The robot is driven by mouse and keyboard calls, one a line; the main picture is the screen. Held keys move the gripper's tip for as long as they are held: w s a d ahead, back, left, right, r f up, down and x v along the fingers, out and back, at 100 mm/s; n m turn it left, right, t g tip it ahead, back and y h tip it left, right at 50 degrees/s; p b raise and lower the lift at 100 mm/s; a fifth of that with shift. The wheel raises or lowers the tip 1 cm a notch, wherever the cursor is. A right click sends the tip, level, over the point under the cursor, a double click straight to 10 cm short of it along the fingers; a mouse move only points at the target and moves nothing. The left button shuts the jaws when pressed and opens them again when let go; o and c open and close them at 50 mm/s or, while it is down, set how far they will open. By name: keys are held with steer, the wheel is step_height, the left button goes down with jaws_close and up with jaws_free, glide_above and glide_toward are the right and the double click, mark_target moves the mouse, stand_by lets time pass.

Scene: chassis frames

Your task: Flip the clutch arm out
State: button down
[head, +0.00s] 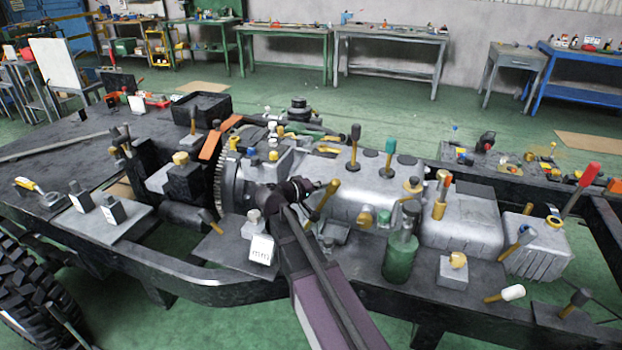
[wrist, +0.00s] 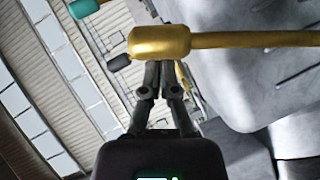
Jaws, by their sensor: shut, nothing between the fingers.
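My gripper (head: 314,186) reaches over the front of the grey gearbox housing (head: 355,190); its fingers are shut and empty. In the wrist view, a yellow lever (wrist: 245,40) with a thick gold end (wrist: 160,42) crosses above the closed fingertips (wrist: 163,68). The gold end overlaps the fingertips; I cannot tell whether they touch.
A green bottle-like part (head: 400,258) stands right of my arm. A white tagged block (head: 262,248) sits left of it. Levers with teal (head: 390,146) and black (head: 355,132) knobs rise from the housing. A toothed flywheel (head: 222,185) is at left. Open floor (head: 420,130) lies behind the chassis.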

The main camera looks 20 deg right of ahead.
steer(key=shift+s+d+f, duration=0.15)
steer(key=shift+s+d, duration=0.2)
steer(key=shift+f, duration=0.1)
stand_by(0.3)
steer(key=s+a+r+p, duration=0.1)
steer(key=a+r+p, duration=0.3)
steer(key=a, duration=0.8)
steer(key=shift+s+a+r, duration=0.15)
steer(key=shift+s+a, duration=0.15)
steer(key=shift+a, duration=0.1)
steer(key=shift+d, duration=0.1)
